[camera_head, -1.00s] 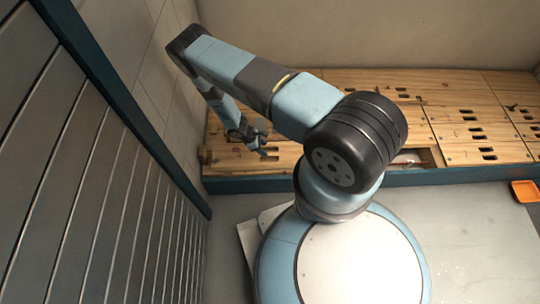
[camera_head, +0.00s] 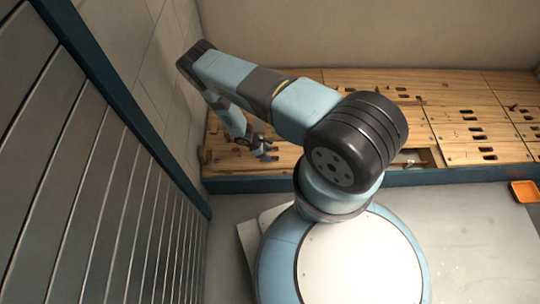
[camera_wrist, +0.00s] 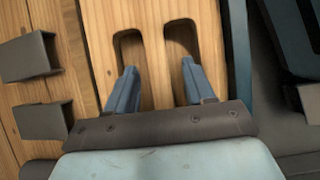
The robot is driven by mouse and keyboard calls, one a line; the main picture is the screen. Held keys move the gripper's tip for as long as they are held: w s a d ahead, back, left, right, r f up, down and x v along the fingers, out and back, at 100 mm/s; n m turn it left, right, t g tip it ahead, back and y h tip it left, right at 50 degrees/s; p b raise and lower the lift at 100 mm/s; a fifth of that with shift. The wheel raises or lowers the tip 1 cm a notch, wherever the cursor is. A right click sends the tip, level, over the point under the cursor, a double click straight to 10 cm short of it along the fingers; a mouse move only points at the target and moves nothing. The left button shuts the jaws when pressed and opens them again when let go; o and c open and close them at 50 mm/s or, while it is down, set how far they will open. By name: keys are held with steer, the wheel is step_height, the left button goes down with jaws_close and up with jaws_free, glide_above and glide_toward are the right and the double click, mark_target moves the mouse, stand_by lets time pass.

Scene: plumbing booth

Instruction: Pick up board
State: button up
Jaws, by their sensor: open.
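The wooden board (camera_wrist: 152,10) with two long rounded slots lies under my gripper in the wrist view. It appears to be part of the planked deck at the left end in the head view (camera_head: 225,160). My gripper (camera_wrist: 160,82) is open, with its two blue fingers apart and nothing between them but the board's surface. The fingertips show over the lower parts of the two slots, one at each; I cannot tell whether they reach into them. In the head view my gripper (camera_head: 266,152) is low over the deck.
Two grey brackets (camera_wrist: 30,57) stand left of the board in the wrist view. A blue edge beam (camera_head: 240,185) runs along the deck's front. A gap in the deck (camera_head: 425,158) shows right of my arm. An orange tray (camera_head: 525,191) lies at the right. A slatted panel (camera_head: 90,190) stands at the left.

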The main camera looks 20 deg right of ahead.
steer(key=shift+f, duration=0.2)
stand_by(0.3)
steer(key=shift+c, duration=0.4)
jaws_close()
